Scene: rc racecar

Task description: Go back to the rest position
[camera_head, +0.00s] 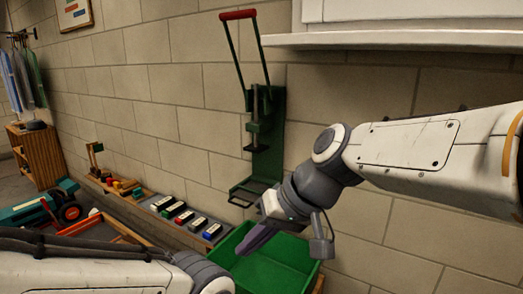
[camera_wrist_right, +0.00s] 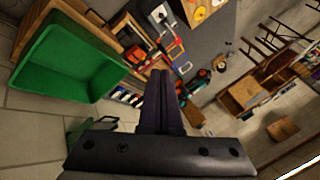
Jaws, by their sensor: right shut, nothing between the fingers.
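My right arm reaches in from the right in the head view, in front of the block wall. Its dark purple gripper (camera_head: 254,238) points down and left, beside the green bin (camera_head: 275,272). In the right wrist view the two fingers of this gripper (camera_wrist_right: 160,78) lie together with nothing between them. The green bin also shows there at the left (camera_wrist_right: 75,60). Part of my left arm crosses the bottom left of the head view, and its gripper is out of the picture.
A green press with a red handle (camera_head: 239,15) is on the wall behind my right gripper. A white cabinet (camera_head: 400,38) hangs above my right arm. Several small coloured blocks (camera_head: 185,217) stand in a row left of the bin. A teal and red vehicle (camera_head: 70,212) is further left.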

